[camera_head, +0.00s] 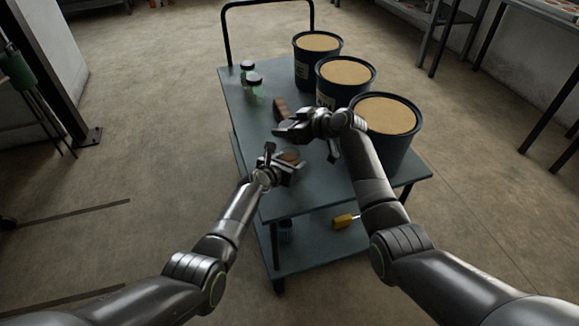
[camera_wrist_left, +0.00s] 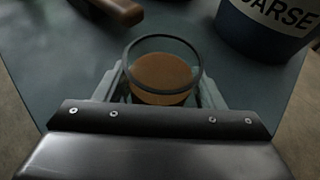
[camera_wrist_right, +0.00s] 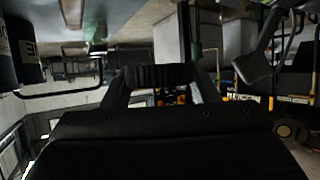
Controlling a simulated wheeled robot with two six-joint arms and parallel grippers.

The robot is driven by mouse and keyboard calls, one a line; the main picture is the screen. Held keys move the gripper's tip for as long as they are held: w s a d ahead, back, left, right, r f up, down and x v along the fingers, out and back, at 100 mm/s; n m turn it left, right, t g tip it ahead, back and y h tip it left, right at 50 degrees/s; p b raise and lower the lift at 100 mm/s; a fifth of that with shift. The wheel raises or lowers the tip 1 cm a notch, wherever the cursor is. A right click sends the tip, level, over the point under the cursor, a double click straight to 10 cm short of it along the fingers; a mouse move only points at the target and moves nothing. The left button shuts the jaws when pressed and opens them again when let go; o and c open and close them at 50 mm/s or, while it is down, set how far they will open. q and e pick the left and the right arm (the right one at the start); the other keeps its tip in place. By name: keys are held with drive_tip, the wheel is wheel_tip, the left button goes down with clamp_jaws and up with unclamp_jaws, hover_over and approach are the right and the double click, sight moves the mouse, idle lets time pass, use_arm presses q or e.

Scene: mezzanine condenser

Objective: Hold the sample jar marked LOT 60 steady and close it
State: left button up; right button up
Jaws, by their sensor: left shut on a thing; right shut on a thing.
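An open glass jar with brown-orange contents (camera_wrist_left: 162,76) stands between the fingers of my left gripper (camera_wrist_left: 162,92). Its rim is bare, with no lid on it. In the head view the jar (camera_head: 291,156) is partly hidden by my left gripper (camera_head: 284,168), low over the cart top. No LOT marking is readable. My right gripper (camera_wrist_right: 160,84) is shut on a black ridged lid (camera_wrist_right: 155,75), seen edge-on in the right wrist view. In the head view my right gripper (camera_head: 290,130) is beyond the jar, apart from it; the lid is hard to make out there.
Three dark buckets of tan grain (camera_head: 318,42) (camera_head: 345,71) (camera_head: 389,114) line the cart's right side. Two black-lidded jars (camera_head: 247,67) (camera_head: 253,82) stand at the far left. A brown wooden-looking object (camera_head: 281,107) lies near my right gripper. The cart top (camera_head: 245,125) is clear at left.

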sight(285, 146)
drive_tip(key=shift+f, duration=2.45)
drive_tip(key=shift+f, duration=0.9)
drive_tip(key=shift+f, duration=0.5)
use_arm(q)
clamp_jaws()
use_arm(e)
drive_tip(key=shift+s+a+f+m+t+h, duration=0.1)
drive_tip(key=shift+f+m+t+h, duration=0.2)
drive_tip(key=shift+m+t+h, duration=0.6)
drive_tip(key=shift+r+m+t+h, duration=0.2)
drive_tip(key=shift+m+t+h, duration=0.25)
drive_tip(key=shift+m, duration=0.35)
